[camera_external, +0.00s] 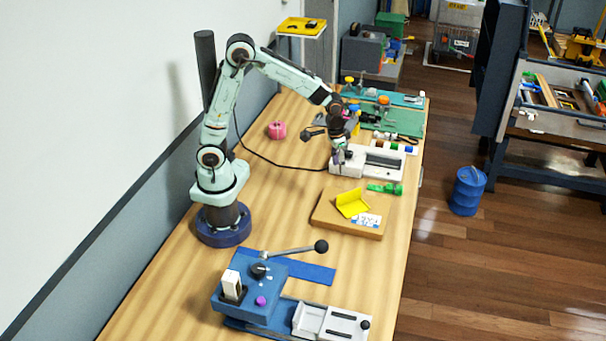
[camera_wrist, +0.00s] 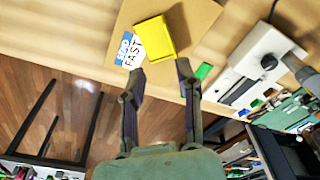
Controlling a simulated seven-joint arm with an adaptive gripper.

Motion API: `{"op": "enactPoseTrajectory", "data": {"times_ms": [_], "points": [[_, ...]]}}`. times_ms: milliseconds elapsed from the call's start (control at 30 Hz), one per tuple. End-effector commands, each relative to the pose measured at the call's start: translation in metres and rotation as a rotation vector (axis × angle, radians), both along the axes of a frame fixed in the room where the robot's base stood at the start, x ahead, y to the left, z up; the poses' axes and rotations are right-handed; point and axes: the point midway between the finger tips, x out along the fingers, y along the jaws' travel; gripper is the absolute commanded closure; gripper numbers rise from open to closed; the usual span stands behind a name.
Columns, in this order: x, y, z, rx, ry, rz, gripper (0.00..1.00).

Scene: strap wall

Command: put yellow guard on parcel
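The parcel (camera_external: 325,214) is a flat brown box on the wooden table, with a white and blue label reading "FAST" in the wrist view (camera_wrist: 130,50). The yellow guard (camera_external: 351,203) is a bent, angled piece that sits on the parcel beside the label. In the wrist view the guard (camera_wrist: 155,40) lies just beyond my fingertips; I cannot tell if it is seated over the parcel's edge. My gripper (camera_wrist: 160,70) is open and empty, its fingers apart. In the external view my gripper (camera_external: 338,157) is up and behind the parcel, by the white device.
A white device (camera_external: 375,162) stands behind the parcel, with a green strap piece (camera_external: 385,188) between them. A blue lever machine (camera_external: 262,290) stands at the front. A pink roll (camera_external: 277,130) lies at the left. The table between parcel and blue machine is clear.

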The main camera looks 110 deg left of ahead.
Motion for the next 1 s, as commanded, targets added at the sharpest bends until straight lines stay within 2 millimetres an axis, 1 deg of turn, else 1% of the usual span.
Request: {"op": "enactPoseTrajectory", "data": {"times_ms": [33,67,100,167,200,300,400,433,500,600,1000], "points": [[-0.013,-0.022,0.016,0.001,0.005,-0.065,0.67],[-0.023,-0.035,0.025,0.000,0.014,-0.107,0.67],[-0.040,-0.053,0.035,0.000,0.028,-0.166,0.67],[-0.067,-0.077,0.047,-0.001,0.052,-0.259,0.67],[-0.086,-0.091,0.053,-0.001,0.068,-0.316,0.67],[-0.130,-0.114,0.060,0.001,0.104,-0.442,0.67],[-0.162,-0.125,0.060,0.005,0.130,-0.529,0.67],[-0.169,-0.127,0.060,0.006,0.136,-0.547,0.67],[-0.180,-0.130,0.058,0.006,0.147,-0.575,0.67],[-0.185,-0.131,0.058,0.006,0.152,-0.589,0.67],[-0.184,-0.131,0.058,0.007,0.151,-0.585,0.67]]}}
